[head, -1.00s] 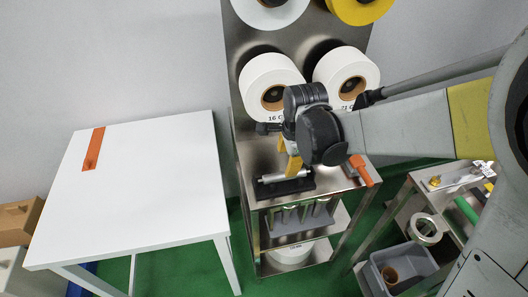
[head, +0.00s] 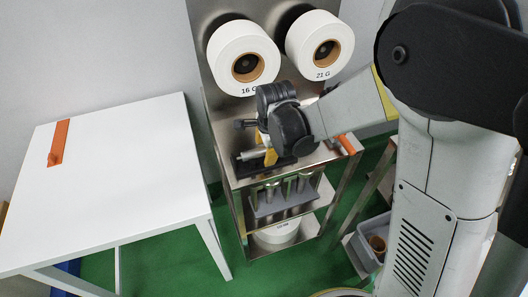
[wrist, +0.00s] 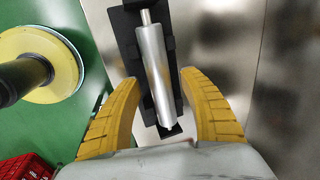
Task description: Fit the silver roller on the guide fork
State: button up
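The silver roller (wrist: 153,75) is a smooth cylinder with a thin pin at its far end. It lies along a black holder (wrist: 125,28) that looks like the guide fork; whether it is seated cannot be told. In the head view the roller (head: 252,154) shows at the front of the metal bench, partly hidden by my gripper. My gripper (wrist: 157,80) has its yellow fingers apart, one on each side of the roller's near half, with gaps visible on both sides. In the head view my gripper (head: 267,155) is low over the black holder (head: 247,167).
Two white paper rolls, 16 G (head: 236,72) and 21 G (head: 313,60), hang on the panel behind. An orange handle (head: 345,145) sticks out at the bench's right. A shelf below holds several metal pins. A white table (head: 130,185) with an orange strip stands left, mostly clear.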

grip_shut()
